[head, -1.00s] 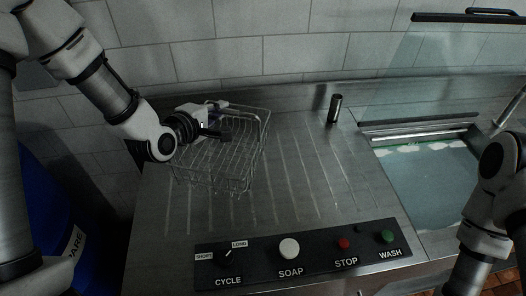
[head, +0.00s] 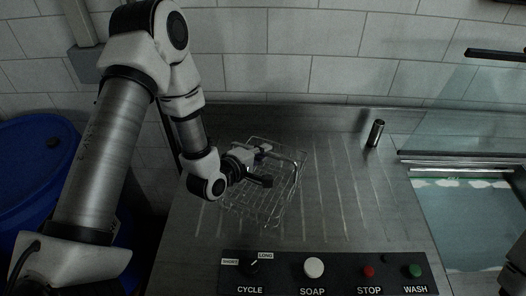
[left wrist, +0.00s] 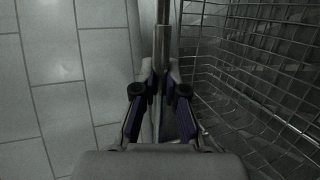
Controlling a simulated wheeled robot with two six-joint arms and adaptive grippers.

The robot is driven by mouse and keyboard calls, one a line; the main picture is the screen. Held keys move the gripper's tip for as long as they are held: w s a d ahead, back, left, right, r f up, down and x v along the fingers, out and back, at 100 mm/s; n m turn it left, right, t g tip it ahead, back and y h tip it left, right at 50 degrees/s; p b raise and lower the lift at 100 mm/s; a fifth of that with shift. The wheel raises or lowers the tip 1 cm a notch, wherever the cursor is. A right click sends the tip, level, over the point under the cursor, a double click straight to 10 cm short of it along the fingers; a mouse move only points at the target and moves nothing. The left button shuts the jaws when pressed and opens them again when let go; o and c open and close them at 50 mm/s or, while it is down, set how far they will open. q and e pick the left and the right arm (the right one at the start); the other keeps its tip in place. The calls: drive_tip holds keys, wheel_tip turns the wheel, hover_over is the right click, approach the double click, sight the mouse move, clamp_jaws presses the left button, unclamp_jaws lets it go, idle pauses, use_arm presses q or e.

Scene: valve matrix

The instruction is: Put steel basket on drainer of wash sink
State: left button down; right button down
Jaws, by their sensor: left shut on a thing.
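The steel basket (head: 288,192), an open wire mesh box, is over the left part of the ribbed metal drainer (head: 345,200) in the head view. I cannot tell whether its bottom touches the surface. My left gripper (head: 264,166) is shut on the basket's upper rim. In the left wrist view the fingers (left wrist: 160,92) close around a metal bar, with the basket's mesh (left wrist: 255,75) to the right. The fingers and wrist hide part of the basket's left side.
A control panel (head: 335,283) with knobs and buttons lies along the front. A small dark cylinder (head: 375,133) stands at the back. A water-filled basin (head: 465,225) with a glass panel is at the right. A blue barrel (head: 30,150) is at the left. The drainer's right part is clear.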

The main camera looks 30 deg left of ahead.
use_arm(q)
drive_tip(key=c, duration=1.2)
unclamp_jaws()
drive_tip(key=shift+f, duration=0.1)
drive_tip(key=shift+s, duration=0.1)
drive_tip(key=p+v, duration=0.6)
drive_tip(key=v, duration=0.6)
drive_tip(key=shift+r+p, duration=0.2)
drive_tip(key=shift+p, duration=0.1)
